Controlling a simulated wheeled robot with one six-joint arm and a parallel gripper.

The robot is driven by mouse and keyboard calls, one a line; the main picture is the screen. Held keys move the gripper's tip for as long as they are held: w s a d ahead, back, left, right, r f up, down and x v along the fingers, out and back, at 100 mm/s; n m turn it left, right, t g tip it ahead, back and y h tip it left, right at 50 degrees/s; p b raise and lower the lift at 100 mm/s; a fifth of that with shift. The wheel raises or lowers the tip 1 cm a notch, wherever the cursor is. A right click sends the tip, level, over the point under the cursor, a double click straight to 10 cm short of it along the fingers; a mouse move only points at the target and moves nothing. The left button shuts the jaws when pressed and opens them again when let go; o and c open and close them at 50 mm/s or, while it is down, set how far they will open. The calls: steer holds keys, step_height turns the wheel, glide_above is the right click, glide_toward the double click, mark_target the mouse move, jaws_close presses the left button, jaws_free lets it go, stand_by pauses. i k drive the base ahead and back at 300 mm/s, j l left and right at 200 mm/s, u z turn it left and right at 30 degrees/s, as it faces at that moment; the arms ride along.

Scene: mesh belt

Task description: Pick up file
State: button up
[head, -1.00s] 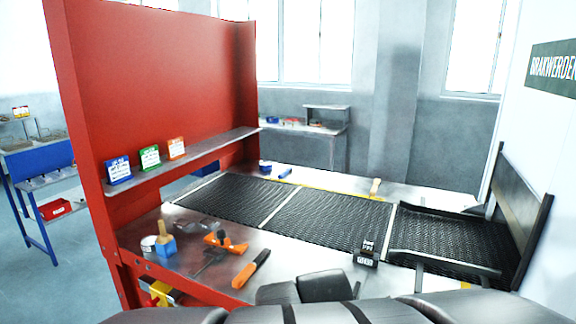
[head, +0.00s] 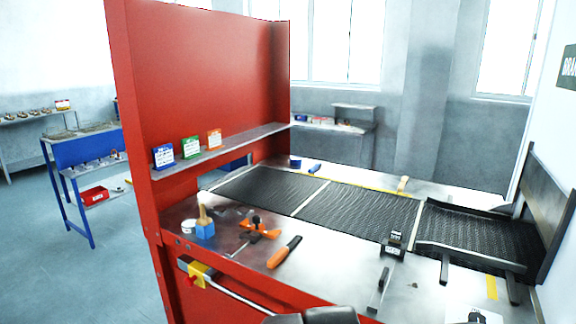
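An orange-handled tool with dark ends (head: 284,252) lies on the metal bench, near its front edge. A slim dark bar-like item (head: 384,279) lies further right, below a small black block. I cannot tell for certain which of these is the file. Dark rounded parts of my arm (head: 318,316) show at the bottom edge. My gripper's fingers are not in view.
A blue pot with a brush (head: 205,229) and an orange-and-black clamp-like tool (head: 258,229) stand left. Black mesh belt sections (head: 360,211) cover the bench's back. A red panel (head: 210,80) rises at left. A small black block (head: 394,243) stands by the mesh.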

mark_target(283, 251)
steer(key=z, duration=0.25)
steer(key=u, duration=0.3)
steer(key=i+j+z, duration=0.1)
steer(key=i+j, duration=0.15)
steer(key=i+j+z, duration=0.1)
steer(key=i+j, duration=0.15)
steer(key=i+j+z, duration=0.1)
steer(key=j, duration=0.35)
steer(key=i+j+z, duration=0.1)
steer(key=i+j, duration=0.25)
steer(key=i+j+z, duration=0.1)
steer(key=j, duration=0.25)
steer(key=i+j+z, duration=0.1)
steer(key=i+j, duration=0.15)
steer(key=j, duration=0.15)
